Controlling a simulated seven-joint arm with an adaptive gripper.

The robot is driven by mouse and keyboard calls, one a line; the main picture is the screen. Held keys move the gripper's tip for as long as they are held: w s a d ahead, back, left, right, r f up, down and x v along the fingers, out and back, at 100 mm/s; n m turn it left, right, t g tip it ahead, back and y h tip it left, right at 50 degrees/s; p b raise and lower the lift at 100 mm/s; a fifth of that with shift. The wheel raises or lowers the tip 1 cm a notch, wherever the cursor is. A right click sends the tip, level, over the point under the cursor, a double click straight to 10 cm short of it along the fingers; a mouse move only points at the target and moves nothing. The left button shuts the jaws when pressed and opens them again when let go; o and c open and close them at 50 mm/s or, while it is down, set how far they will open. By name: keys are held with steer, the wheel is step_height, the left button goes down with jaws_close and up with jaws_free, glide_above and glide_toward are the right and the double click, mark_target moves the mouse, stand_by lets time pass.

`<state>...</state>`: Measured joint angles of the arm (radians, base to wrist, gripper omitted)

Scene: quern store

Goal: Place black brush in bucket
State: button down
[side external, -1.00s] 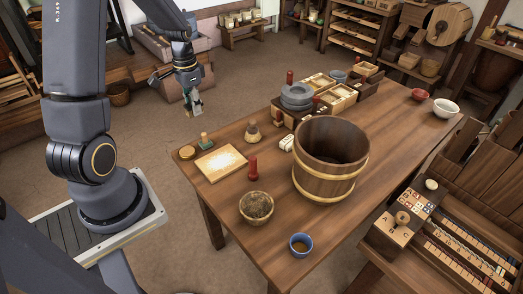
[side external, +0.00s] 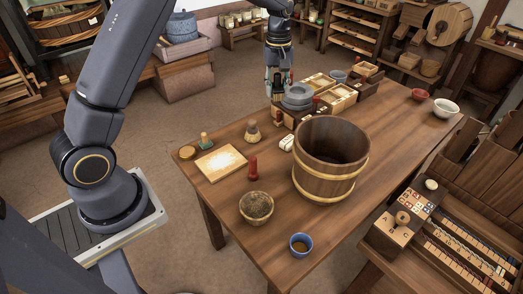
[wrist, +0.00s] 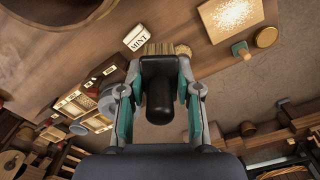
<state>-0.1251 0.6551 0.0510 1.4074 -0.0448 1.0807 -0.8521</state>
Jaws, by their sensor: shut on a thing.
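The black brush (wrist: 158,85) has a dark rounded handle and pale bristles. My gripper (wrist: 160,88) is shut on it, with a finger on each side in the wrist view. In the side view my gripper (side external: 278,82) holds the brush in the air by the far edge of the table, behind the grey round stones. The bucket (side external: 325,180) is wooden with light hoops and stands upright on the table, nearer the camera and to the right of my gripper. Its dark inside is visible but its floor is hard to make out. Part of the bucket (wrist: 62,52) fills the upper left of the wrist view.
Grey round stones (side external: 297,95) and wooden boxes (side external: 337,97) stand between my gripper and the bucket's far side. A white MINT block (wrist: 137,37), a red-handled item (side external: 253,169), a bowl (side external: 256,208) and a blue cup (side external: 301,245) are near the bucket. The table's front right is clear.

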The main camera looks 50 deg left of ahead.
steer(key=w+d+n, duration=0.5)
steer(key=d+n, duration=0.1)
steer(key=d, duration=0.7)
steer(key=f, duration=1.7)
steer(key=shift+w+d+f, duration=0.1)
steer(key=shift+d+f, duration=0.05)
steer(key=shift+d, duration=0.25)
steer(key=shift+f, duration=2.1)
steer(key=c, duration=0.8)
jaws_free()
steer(key=shift+f, duration=0.1)
